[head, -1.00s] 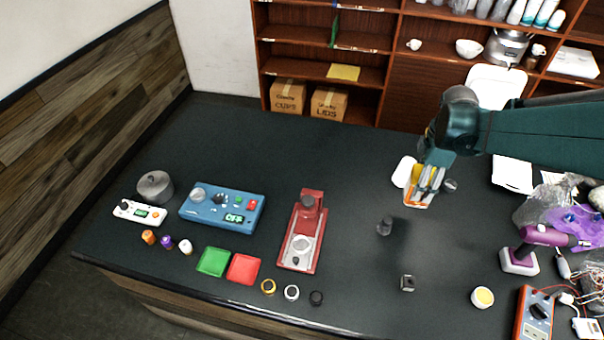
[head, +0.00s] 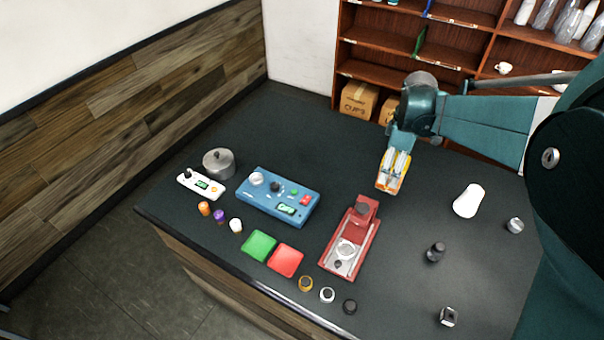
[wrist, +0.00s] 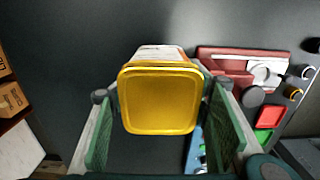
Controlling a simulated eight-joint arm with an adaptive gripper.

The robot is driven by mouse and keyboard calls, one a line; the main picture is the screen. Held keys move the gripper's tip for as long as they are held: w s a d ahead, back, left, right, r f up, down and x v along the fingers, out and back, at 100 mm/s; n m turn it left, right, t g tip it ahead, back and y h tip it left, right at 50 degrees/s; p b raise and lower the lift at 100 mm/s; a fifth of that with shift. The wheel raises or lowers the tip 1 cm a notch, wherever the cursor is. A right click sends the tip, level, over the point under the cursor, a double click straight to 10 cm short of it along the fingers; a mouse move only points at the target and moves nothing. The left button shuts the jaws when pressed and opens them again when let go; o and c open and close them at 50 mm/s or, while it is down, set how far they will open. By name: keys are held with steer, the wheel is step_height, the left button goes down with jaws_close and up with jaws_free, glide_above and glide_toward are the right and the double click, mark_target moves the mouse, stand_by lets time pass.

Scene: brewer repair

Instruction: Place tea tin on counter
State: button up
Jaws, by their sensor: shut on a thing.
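The tea tin (wrist: 158,100) has a yellow lid that faces the wrist camera, with a paler printed side behind it. In the head view the tin (head: 389,182) shows orange and white at my fingertips. My gripper (head: 396,160) is shut on the tin, with a green-padded finger on each side in the wrist view. The dark counter (head: 300,135) lies below, and the tin hangs over its back part, behind the red device. I cannot tell the exact gap between the tin and the counter.
The red device (head: 352,238) and blue control box (head: 278,197) stand nearby. A white rounded object (head: 468,201) and a dark knob (head: 436,252) lie to the right. A grey lidded pot (head: 219,164) is at left. The counter left of my gripper is clear.

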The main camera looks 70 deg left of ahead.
mark_target(379, 187)
steer(key=shift+s+a, duration=0.85)
steer(key=shift+s, duration=0.15)
steer(key=shift+f, duration=3.15)
steer(key=shift+f, duration=1.85)
steer(key=shift+f, duration=0.15)
steer(key=o, duration=0.6)
steer(key=shift+c, duration=0.2)
steer(key=o, duration=0.5)
steer(key=shift+c, duration=0.2)
